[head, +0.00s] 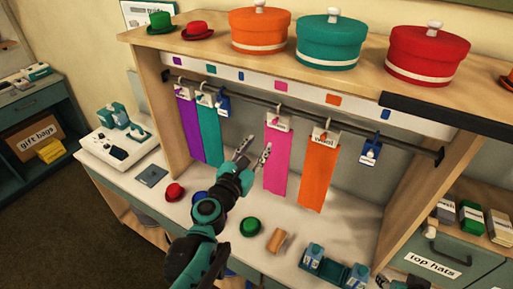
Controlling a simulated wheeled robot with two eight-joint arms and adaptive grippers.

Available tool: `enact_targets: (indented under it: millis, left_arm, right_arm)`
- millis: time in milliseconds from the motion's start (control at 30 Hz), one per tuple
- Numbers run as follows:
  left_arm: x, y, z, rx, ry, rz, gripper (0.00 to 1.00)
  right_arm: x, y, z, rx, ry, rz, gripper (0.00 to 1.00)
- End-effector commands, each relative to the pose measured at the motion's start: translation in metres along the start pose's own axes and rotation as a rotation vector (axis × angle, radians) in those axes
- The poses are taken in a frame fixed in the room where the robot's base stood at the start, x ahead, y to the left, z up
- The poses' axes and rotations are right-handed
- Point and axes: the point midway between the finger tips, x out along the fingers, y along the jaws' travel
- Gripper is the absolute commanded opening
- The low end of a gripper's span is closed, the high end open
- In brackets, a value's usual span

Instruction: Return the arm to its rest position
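My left arm reaches up from the bottom centre of the head view. Its gripper (256,149) is open, with its two fingers spread apart and nothing visible between them. It appears in front of the rail, between the teal strip (209,135) and the pink strip (277,162). I cannot tell its exact distance from them. My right gripper cannot be made out in this view.
Purple (190,128) and orange (318,175) strips also hang from the dark rail (300,120). Round boxes, including a teal one (330,45), stand on the top shelf.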

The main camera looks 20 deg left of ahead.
Motion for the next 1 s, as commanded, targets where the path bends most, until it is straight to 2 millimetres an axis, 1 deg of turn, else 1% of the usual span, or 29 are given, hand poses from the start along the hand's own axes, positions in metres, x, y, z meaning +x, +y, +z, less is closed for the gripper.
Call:
enact_targets:
  millis: [100,533,567,633,667,767,800,867,900,967,1000]
  left_arm:
    - [-0.003,0.000,0.000,0.000,0.000,0.000,0.36]
    - [-0.002,-0.001,0.000,0.004,0.000,-0.002,0.36]
    - [-0.003,-0.002,-0.001,0.015,0.001,-0.007,0.36]
    - [-0.004,-0.012,-0.006,0.090,0.008,-0.035,0.36]
    - [-0.004,-0.019,-0.009,0.149,0.013,-0.056,0.36]
    - [-0.012,-0.057,-0.032,0.474,0.034,-0.178,0.36]
    - [-0.018,-0.075,-0.045,0.650,0.041,-0.248,0.36]
    - [-0.031,-0.103,-0.072,0.943,0.045,-0.369,0.36]
    - [-0.041,-0.118,-0.092,1.145,0.042,-0.456,0.36]
    - [-0.059,-0.136,-0.123,1.443,0.031,-0.594,0.36]
    - [-0.072,-0.142,-0.144,1.631,0.019,-0.687,0.36]
  right_arm:
    - [0.000,0.000,0.000,0.000,0.000,0.000,0.40]
    - [0.000,0.000,0.000,0.000,0.000,0.000,0.40]
    - [0.001,0.000,0.001,0.000,0.000,0.000,0.40]
    - [0.005,0.000,0.003,0.000,0.000,0.000,0.40]
    - [0.008,0.000,0.005,0.000,0.000,0.000,0.40]
    - [0.022,0.000,0.015,0.000,0.000,0.000,0.40]
    - [0.029,0.000,0.021,0.000,0.000,0.000,0.40]
    - [0.040,0.000,0.029,0.000,0.000,0.000,0.40]
    - [0.047,0.000,0.034,0.000,0.000,0.000,0.40]
    - [0.058,0.000,0.041,0.000,0.000,0.000,0.40]
    - [0.064,0.000,0.046,0.000,0.000,0.000,0.40]
